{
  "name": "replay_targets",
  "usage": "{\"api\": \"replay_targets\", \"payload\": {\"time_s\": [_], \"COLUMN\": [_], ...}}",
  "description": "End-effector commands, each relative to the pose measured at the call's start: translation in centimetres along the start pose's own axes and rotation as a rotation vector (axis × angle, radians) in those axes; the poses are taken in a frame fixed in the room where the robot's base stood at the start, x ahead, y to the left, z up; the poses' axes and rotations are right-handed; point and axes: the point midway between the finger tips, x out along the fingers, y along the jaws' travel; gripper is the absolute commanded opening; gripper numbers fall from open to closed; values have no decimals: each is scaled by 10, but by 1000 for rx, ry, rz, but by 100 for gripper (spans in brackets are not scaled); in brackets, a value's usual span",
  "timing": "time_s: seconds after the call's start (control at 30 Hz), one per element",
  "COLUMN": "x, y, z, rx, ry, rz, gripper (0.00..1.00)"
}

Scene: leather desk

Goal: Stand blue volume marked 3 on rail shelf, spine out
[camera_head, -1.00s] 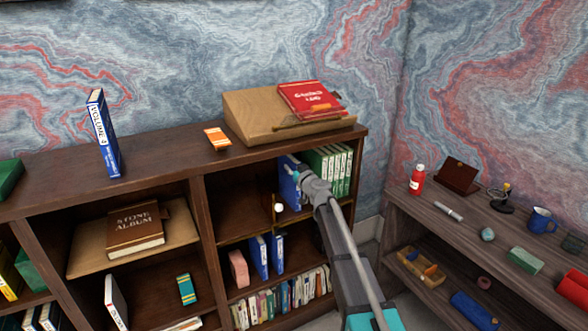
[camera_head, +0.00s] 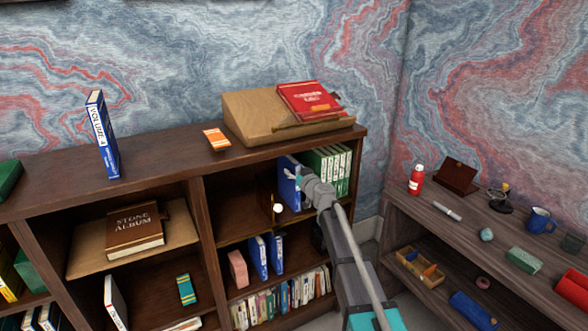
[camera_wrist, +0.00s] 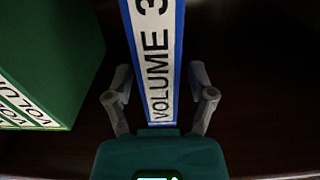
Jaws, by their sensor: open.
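The blue volume (camera_wrist: 156,65) marked VOLUME 3 fills the upper middle of the wrist view, its white spine label facing the camera. In the head view the blue volume (camera_head: 289,180) stands upright on the upper shelf of the right bay, left of the green volumes. My gripper (camera_wrist: 160,95) is open, with one finger on each side of the spine; I cannot tell whether they touch it. In the head view my gripper (camera_head: 303,182) is at the shelf front, partly hidden by the arm.
Green volumes (camera_head: 330,167) stand close by on that shelf; one green volume (camera_wrist: 50,60) is near my gripper in the wrist view. Another blue book (camera_head: 103,137) stands on the bookcase top. A wooden slope (camera_head: 245,122) bears a red book (camera_head: 308,101). A brass rail is beside the volume.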

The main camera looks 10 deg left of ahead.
Motion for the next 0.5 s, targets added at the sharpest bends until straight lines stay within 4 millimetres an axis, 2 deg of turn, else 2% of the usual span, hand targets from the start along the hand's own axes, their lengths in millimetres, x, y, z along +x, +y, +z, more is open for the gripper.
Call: {"api": "replay_targets", "payload": {"time_s": [0.03, 0.2, 0.5], "x": [-12, -40, -82], "y": [-1, -2, -1], "z": [0, 0, 0], "rx": [0, 0, 0], "ry": [0, 0, 0], "rz": [1, 1, 0], "gripper": [71, 71, 71]}}
